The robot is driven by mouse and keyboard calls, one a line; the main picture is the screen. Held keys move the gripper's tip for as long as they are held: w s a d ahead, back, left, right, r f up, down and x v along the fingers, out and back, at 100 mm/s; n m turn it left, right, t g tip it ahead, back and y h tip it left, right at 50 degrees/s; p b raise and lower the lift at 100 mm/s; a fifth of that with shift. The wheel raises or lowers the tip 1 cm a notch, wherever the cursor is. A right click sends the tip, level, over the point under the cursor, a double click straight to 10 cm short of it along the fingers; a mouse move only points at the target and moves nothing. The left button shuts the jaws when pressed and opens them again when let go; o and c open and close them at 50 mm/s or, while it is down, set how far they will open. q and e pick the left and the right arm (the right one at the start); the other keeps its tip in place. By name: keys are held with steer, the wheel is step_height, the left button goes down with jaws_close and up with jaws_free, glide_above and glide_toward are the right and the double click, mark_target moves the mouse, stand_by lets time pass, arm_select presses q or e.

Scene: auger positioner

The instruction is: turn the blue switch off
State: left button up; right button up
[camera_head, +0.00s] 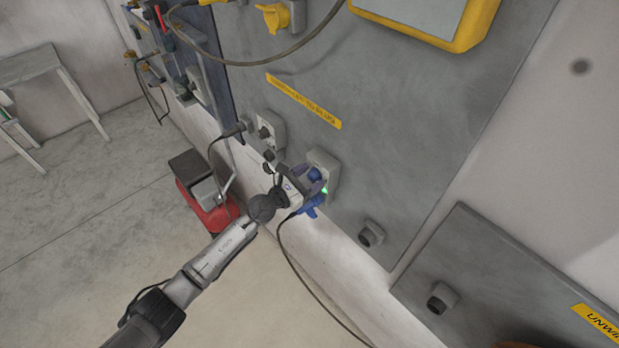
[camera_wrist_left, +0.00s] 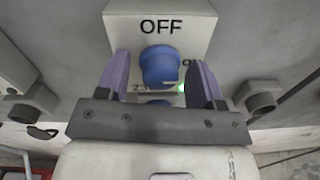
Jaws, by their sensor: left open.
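The blue switch (camera_head: 315,174) is a round knob on a light grey box (camera_head: 328,163) on the grey wall panel. In the left wrist view the blue switch (camera_wrist_left: 159,64) sits below the word OFF, with a partly hidden ON label at its right. Its white mark points right, towards ON, and a green light (camera_wrist_left: 182,88) glows beside it. My left gripper (camera_head: 308,182) is at the box. In the wrist view its two purple fingers (camera_wrist_left: 160,76) are open, one on each side of the knob, with gaps visible. My right gripper is not in view.
A blue plug (camera_head: 309,208) with a black cable hangs just below the box. Another socket box (camera_head: 271,131) is up and left, and a grey fitting (camera_head: 371,234) is down and right. A red and black case (camera_head: 207,196) stands on the floor.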

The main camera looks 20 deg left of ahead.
arm_select(q)
steer(key=c, duration=0.9)
steer(key=shift+o, duration=0.2)
steer(key=shift+n, duration=0.3)
steer(key=n+p, duration=0.1)
steer(key=n, duration=0.2)
steer(key=shift+n, duration=0.3)
steer(key=n, duration=0.4)
steer(key=shift+n+p, duration=0.4)
steer(key=n+p, duration=0.1)
steer(key=n, duration=0.3)
steer(key=shift+n+t, duration=0.3)
steer(key=shift+f+n+p, duration=0.1)
steer(key=shift+n+p, duration=0.5)
steer(key=shift+n, duration=1.7)
